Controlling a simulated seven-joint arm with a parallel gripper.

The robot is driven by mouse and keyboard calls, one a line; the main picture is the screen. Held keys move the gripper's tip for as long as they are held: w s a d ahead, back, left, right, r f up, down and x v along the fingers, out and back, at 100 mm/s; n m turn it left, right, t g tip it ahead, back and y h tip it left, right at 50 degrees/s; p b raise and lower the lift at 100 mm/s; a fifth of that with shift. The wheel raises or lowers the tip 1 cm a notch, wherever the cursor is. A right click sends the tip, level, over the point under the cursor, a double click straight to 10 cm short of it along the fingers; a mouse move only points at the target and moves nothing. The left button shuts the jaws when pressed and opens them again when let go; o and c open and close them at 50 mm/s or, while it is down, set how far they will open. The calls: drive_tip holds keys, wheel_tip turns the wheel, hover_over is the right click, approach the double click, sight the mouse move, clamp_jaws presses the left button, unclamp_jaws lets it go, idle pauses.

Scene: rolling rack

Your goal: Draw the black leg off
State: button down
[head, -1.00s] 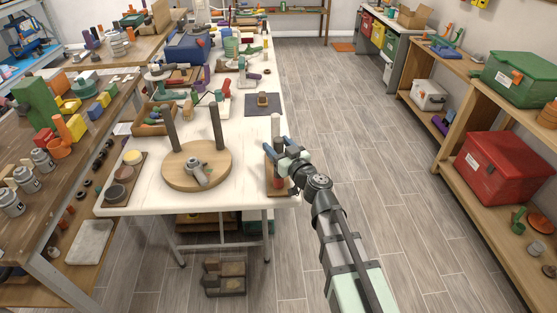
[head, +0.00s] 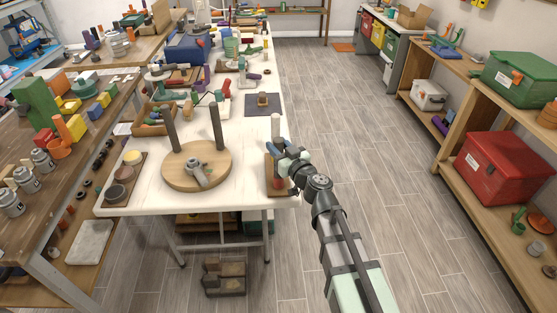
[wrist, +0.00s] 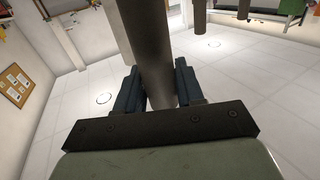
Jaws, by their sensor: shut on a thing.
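The black leg (wrist: 157,55) shows in the wrist view as a thick dark grey cylinder between the blue fingers. My gripper (wrist: 158,88) is shut on it, with a finger on either side. A paler strip shows along its left; I cannot tell whether it is a separate post. In the head view my gripper (head: 279,150) is at the right edge of the white table, at a pale upright post (head: 275,127) over a small wooden board (head: 271,187). The fingers and arm hide most of the leg there.
On the white table (head: 215,195), a round wooden disc (head: 184,180) stands left of my gripper, with two upright dark legs (head: 216,127) and a grey fitting (head: 198,173). A dark square pad (head: 263,105) lies behind the post. The floor to the right is clear.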

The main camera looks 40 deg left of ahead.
drive_tip(key=shift+r, duration=0.15)
drive_tip(key=shift+r, duration=4.85)
drive_tip(key=shift+w, duration=0.1)
